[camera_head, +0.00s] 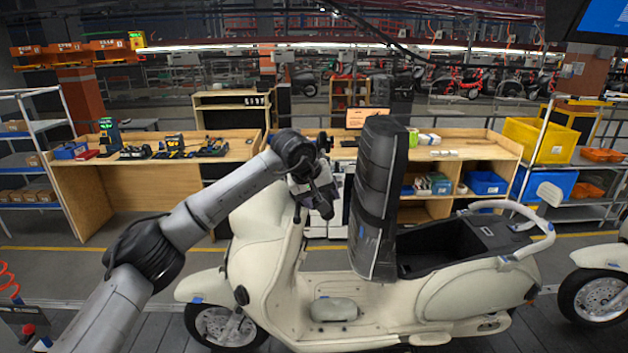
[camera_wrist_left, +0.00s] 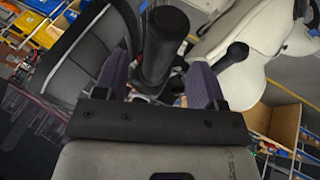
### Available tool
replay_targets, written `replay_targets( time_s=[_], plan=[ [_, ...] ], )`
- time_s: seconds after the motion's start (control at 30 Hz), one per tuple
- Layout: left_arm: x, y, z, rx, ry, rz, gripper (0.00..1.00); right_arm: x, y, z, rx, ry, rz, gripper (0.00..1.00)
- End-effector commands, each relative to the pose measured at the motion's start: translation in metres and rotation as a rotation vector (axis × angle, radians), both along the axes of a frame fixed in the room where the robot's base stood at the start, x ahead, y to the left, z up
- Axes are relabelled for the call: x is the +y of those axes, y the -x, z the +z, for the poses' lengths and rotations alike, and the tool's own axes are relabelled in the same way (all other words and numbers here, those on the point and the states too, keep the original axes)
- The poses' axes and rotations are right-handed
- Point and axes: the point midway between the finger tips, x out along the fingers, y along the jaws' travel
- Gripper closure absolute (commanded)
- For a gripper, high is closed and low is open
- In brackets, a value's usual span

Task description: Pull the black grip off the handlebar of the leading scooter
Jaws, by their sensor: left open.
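The leading scooter (camera_head: 262,230) is cream and stands side-on in the middle of the head view, its front to the left. My left gripper (camera_head: 322,203) is at its handlebar, where the arm and wrist hide most of the bar. In the left wrist view a black grip (camera_wrist_left: 166,28) points toward the camera between the two open fingers of the left gripper (camera_wrist_left: 160,78). I cannot tell whether either finger touches it. Another black grip (camera_wrist_left: 236,53) shows further right, apart from the fingers. My right gripper is in neither view.
The scooter's black seat (camera_head: 375,180) stands raised close right of my left gripper; it also fills the upper left of the wrist view (camera_wrist_left: 85,50). Another scooter (camera_head: 600,258) is at the right edge. Wooden workbenches (camera_head: 150,172) stand behind, across a clear floor strip.

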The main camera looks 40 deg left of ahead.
Motion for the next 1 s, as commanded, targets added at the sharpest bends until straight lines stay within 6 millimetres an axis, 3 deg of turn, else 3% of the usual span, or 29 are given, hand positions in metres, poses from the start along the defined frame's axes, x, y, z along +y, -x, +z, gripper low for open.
replay_targets(
  time_s=[0.3, 0.7, 1.0],
  plan=[
    [0.0, -0.014, -0.022, 0.0, 0.001, 0.002, 0.36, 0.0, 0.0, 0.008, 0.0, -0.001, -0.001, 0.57],
    [-0.001, -0.016, -0.026, -0.001, 0.001, 0.001, 0.36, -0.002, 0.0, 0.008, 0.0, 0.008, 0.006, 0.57],
    [-0.001, -0.016, -0.026, -0.001, 0.001, 0.001, 0.64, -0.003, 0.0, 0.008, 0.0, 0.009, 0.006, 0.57]
  ],
)
